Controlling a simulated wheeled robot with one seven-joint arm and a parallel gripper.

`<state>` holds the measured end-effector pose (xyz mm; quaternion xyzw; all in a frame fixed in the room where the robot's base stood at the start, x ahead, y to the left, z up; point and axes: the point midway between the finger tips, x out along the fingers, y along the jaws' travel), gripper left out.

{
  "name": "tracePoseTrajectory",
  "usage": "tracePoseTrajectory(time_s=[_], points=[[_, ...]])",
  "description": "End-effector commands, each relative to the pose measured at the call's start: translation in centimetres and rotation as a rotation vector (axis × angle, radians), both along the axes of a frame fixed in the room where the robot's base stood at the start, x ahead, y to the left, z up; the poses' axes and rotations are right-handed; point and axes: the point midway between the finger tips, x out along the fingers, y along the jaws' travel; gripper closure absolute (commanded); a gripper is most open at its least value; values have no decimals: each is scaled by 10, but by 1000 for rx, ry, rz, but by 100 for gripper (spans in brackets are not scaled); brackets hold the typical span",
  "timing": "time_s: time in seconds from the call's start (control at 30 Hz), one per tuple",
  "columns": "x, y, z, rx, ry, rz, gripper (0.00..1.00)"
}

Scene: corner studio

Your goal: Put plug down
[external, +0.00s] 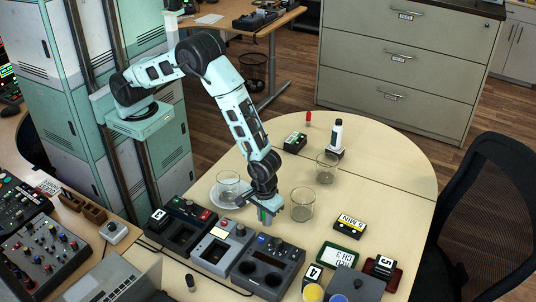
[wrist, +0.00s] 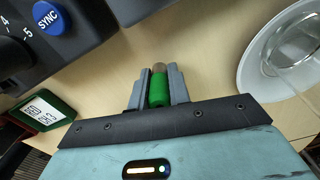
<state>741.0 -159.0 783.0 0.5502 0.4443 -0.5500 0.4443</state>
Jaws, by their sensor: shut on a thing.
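The plug (wrist: 158,88) is green with a brownish tip. My gripper (wrist: 159,90) is shut on it, with one grey finger on each side. In the external view, my gripper (external: 264,215) hangs low over the near part of the pale table (external: 380,195). It is between a saucer and a dark console, and a bit of the green plug shows below it. I cannot tell whether the plug touches the table.
A glass on a saucer (external: 222,201) is left of my gripper; another glass (external: 302,205) is right. The dark console with a blue button (external: 268,270) is just in front. A green-framed display (external: 338,255) and a 6 MIN block (external: 349,226) stand right.

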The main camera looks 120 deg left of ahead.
Motion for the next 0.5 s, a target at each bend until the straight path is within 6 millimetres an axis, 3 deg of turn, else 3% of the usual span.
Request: tracePoseTrajectory(time_s=[0.3,0.5], points=[[1,0,62,0,-4,-1,100],[0,0,83,0,0,0,100]])
